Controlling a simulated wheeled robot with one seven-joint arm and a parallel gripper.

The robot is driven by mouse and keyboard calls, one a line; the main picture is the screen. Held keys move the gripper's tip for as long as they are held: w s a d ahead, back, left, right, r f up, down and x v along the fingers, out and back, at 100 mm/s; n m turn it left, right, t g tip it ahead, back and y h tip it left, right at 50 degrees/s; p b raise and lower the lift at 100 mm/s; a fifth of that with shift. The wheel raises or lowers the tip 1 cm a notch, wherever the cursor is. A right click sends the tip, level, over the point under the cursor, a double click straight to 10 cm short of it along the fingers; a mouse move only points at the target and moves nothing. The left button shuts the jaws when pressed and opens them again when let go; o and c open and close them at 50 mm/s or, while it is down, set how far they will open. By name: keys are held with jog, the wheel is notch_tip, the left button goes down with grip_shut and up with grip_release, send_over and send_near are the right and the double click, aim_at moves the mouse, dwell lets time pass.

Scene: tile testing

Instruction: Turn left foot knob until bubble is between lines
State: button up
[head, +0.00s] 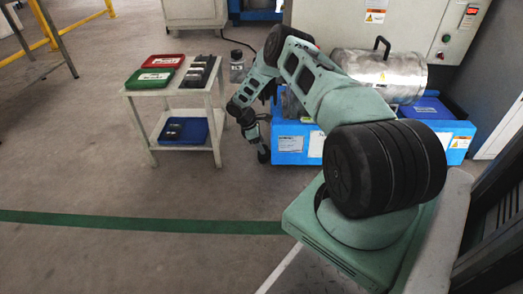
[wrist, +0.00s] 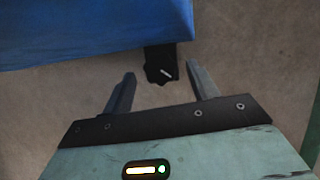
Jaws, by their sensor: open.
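The black foot knob (wrist: 160,66) with a white mark on top sticks out past the edge of the blue machine base (wrist: 90,30) in the wrist view. My gripper (wrist: 161,82) is open, with one finger on each side in front of the knob. The knob appears just beyond the fingertips, and nothing is held. In the head view my gripper points down by the left end of the blue base (head: 290,143). I cannot make out the knob clearly there. No bubble or level lines can be made out in either view.
A metal drum (head: 378,75) sits on the blue base. To the left stands a small table (head: 190,101) with a red tray (head: 163,60), a green tray (head: 149,78) and a dark holder (head: 198,71). A blue bin (head: 183,138) is on its lower shelf. The front floor is clear.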

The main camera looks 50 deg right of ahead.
jog(key=shift+s+d+f, duration=0.2)
jog(key=shift+f, duration=0.4)
jog(key=c, duration=1)
jog(key=shift+w+d+m+g+y, duration=0.1)
jog(key=shift+m+g+y, duration=0.45)
jog(key=shift+m, duration=1.45)
jog(key=o, duration=1)
